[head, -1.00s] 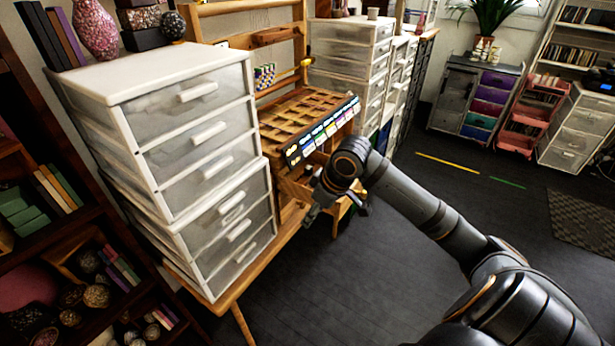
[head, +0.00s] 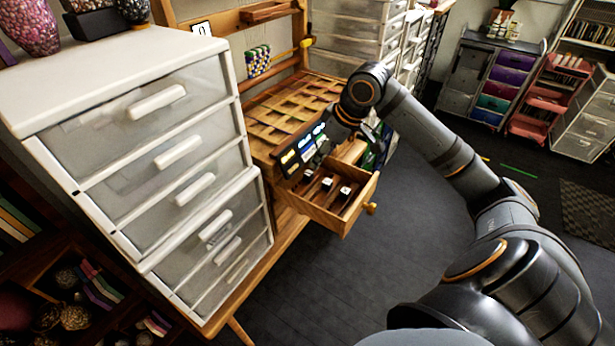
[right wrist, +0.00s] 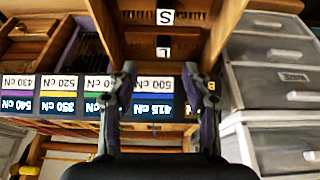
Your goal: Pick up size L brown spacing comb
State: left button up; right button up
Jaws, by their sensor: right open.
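An open wooden drawer (head: 356,213) with narrow compartments juts out below the bead bench in the head view. Small white tags stand in it, too small to read there. In the right wrist view, a tag marked S (right wrist: 165,17) and a tag marked L (right wrist: 163,54) show upside down in a brown wooden tray. Dark toothed strips lie near the S tag; I cannot tell which is the size L brown comb. My right gripper (right wrist: 162,88) is open and empty, its fingers apart in front of the tray. In the head view it hangs above the drawer, partly hidden by its arm. My left gripper is not in view.
A strip of labels with cN values (right wrist: 60,90) runs along the bench front, close to my fingers. A white drawer tower (head: 150,150) stands left of the bench; more white drawers (head: 345,50) stand behind. The dark floor (head: 420,220) to the right is clear.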

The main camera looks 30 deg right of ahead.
aim_at(309, 173)
jog(key=x, duration=0.5)
jog(key=shift+a, duration=0.2)
jog(key=x, duration=0.3)
jog(key=shift+w+a+f, duration=0.2)
jog(key=shift+w+f, duration=0.05)
jog(key=shift+f, duration=0.2)
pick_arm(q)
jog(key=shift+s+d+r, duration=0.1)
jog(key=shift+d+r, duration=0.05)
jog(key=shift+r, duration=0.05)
pick_arm(e)
grip_shut()
